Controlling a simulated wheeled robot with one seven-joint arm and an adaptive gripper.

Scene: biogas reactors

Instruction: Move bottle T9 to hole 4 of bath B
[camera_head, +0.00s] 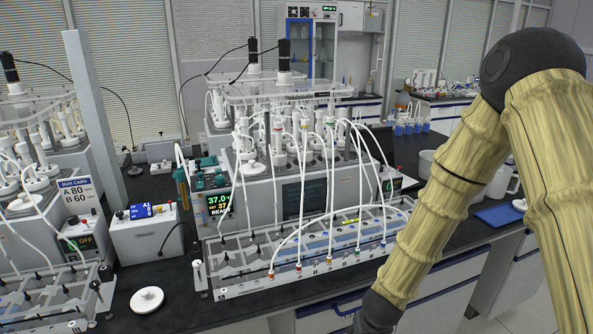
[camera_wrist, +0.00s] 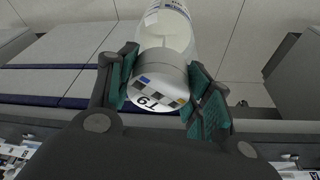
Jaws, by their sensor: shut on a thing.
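My gripper (camera_wrist: 163,78) shows in the wrist view, its teal finger pads shut on the two sides of a bottle's grey cap. The bottle T9 (camera_wrist: 168,28) has a clear, whitish body and a cap end marked "T9" with small coloured squares. It is held over the floor in front of the bench. In the head view my arm runs down out of the bottom edge, so gripper and bottle are out of that view. I cannot read which is bath B.
A tubing rack (camera_head: 240,287) stands before the centre unit, with white tubes arching over it. Another rack (camera_head: 45,300) is at left. A white lid (camera_head: 147,300) lies between them. A blue tray (camera_head: 498,215) and white jugs (camera_head: 500,183) are at right.

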